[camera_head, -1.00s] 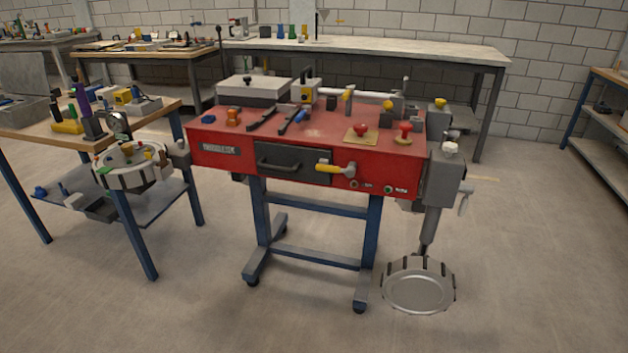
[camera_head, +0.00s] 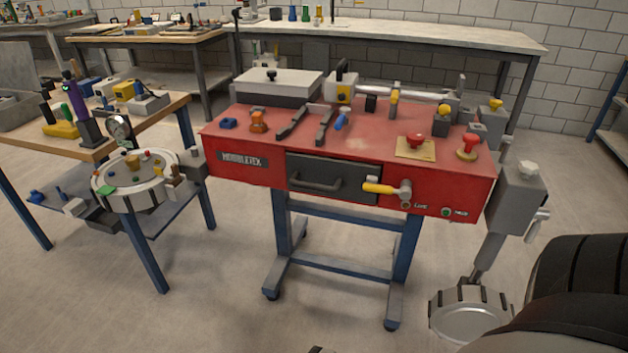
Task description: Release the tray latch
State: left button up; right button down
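The red machine (camera_head: 259,183) stands on a blue-legged stand in front of me. Its front has a dark drawer-like panel (camera_head: 345,172) with a grey bar handle (camera_head: 315,183). At the panel's right edge is a lever with a yellow grip (camera_head: 381,188), lying roughly level and ending in a metal pivot. I cannot tell for certain which part is the tray latch. A dark rounded part of my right arm fills the lower right corner. Neither gripper shows.
A side table (camera_head: 151,119) with tools and a round drum (camera_head: 126,181) stands at left. A round metal dish (camera_head: 466,322) hangs low at right beneath a grey box (camera_head: 516,190), partly hidden by my arm. Red knobs (camera_head: 416,141) sit on the machine top. The floor in front is clear.

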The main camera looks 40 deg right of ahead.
aim_at(406, 194)
jog(key=z, duration=0.2)
jog(key=i, duration=0.85)
jog(key=z, duration=0.9)
jog(key=i, duration=0.3)
jog(key=z, duration=0.35)
